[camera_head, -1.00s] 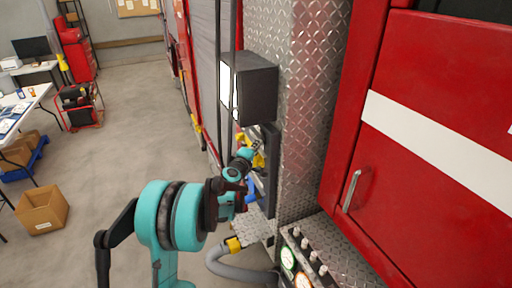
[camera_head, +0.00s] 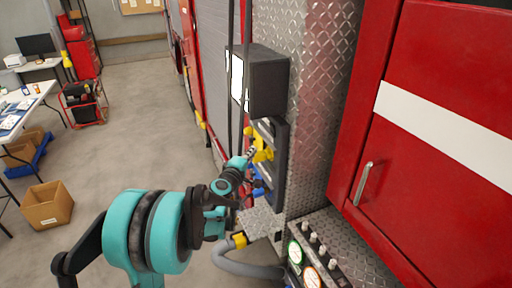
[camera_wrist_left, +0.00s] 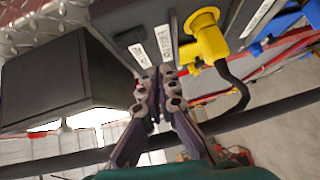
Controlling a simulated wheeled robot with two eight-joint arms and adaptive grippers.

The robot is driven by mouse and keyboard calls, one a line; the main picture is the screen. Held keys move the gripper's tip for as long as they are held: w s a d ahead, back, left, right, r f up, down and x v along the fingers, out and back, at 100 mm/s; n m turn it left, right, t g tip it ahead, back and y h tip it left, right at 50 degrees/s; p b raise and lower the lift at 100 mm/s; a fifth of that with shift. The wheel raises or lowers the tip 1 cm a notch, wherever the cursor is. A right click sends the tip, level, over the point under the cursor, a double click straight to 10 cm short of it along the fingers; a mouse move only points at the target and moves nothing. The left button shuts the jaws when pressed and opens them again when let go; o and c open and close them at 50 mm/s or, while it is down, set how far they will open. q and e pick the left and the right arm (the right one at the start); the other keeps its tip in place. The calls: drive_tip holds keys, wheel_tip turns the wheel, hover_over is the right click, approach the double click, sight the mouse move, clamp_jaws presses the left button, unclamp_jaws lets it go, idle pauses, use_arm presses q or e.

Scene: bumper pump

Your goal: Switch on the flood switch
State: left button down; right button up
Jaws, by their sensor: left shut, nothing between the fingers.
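A dark panel (camera_head: 279,172) with yellow and blue plugs is mounted on the side of the red truck. It also shows in the left wrist view (camera_wrist_left: 122,20) with white labels (camera_wrist_left: 163,42), too small to read. I cannot make out the flood switch itself; the fingers cover part of the panel. My left gripper (camera_head: 251,154) is shut and empty, with its tips at the panel. In the left wrist view its fingertips (camera_wrist_left: 160,76) are together just below the labels, beside the yellow plug (camera_wrist_left: 206,40). I cannot tell whether they touch the panel. My right gripper is not in view.
A black lamp box (camera_head: 265,82) juts out above the panel, close to my left gripper. A grey hose (camera_head: 250,268) and a gauge panel (camera_head: 310,255) are below. A cardboard box (camera_head: 46,206) stands on the open floor at left.

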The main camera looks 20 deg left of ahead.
use_arm(q)
drive_tip(key=s, duration=0.3)
drive_tip(key=shift+f, duration=0.1)
drive_tip(key=shift+s+a, duration=0.1)
drive_tip(key=shift+a, duration=0.05)
